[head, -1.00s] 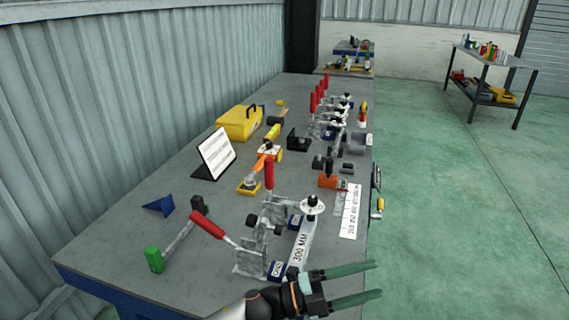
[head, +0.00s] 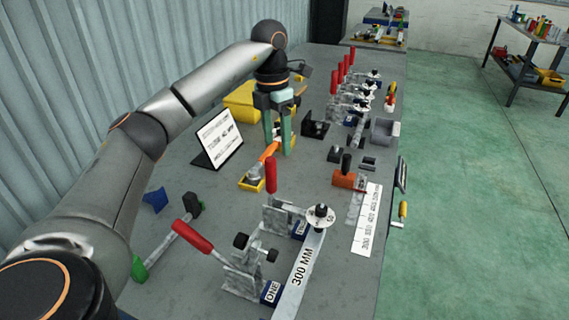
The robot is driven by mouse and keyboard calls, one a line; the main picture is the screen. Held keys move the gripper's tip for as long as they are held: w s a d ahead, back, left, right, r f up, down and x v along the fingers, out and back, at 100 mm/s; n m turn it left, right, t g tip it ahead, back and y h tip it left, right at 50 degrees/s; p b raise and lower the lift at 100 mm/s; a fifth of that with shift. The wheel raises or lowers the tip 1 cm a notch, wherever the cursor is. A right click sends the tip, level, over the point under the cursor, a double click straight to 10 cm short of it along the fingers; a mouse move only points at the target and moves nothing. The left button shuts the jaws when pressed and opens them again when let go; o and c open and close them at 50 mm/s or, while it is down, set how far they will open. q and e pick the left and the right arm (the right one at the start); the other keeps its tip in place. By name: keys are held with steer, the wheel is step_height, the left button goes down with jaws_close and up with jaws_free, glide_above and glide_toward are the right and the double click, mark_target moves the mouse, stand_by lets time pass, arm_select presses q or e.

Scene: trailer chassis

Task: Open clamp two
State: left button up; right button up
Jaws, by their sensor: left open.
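Clamp two (head: 277,217) stands behind the near clamp on the bench. Its red handle (head: 271,175) stands upright; its blue label (head: 300,230) is partly hidden. Clamp one (head: 240,279), labelled ONE, is in front, with its red handle (head: 192,237) leaning to the left. A flat bar marked 300 MM (head: 303,265) runs beside both clamps, with a round white disc (head: 320,217) at its far end. My left gripper (head: 279,148) is open and points down, with its green fingers beyond and above clamp two's handle. It does not touch the handle. My right gripper is out of view.
An orange and yellow tool (head: 256,172) lies close to the left fingers. A yellow toolbox (head: 241,103), a tilted sign (head: 216,139) and a green-headed hammer (head: 165,245) are at left. Several more red-handled clamps (head: 347,95) stand farther back.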

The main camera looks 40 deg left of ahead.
mark_target(271, 173)
arm_select(q)
steer(key=shift+s+a+r+n+y, duration=0.15)
steer(key=shift+a+r, duration=0.15)
steer(key=shift+a, duration=0.25)
steer(key=shift+w+a+r+n+y, duration=0.15)
steer(key=shift+a+r, duration=0.15)
steer(key=shift+a, duration=0.25)
step_height(271, 173, down, 12)
steer(key=shift+s+d+f, duration=0.1)
steer(key=shift+s, duration=0.05)
jaws_close()
stand_by(0.7)
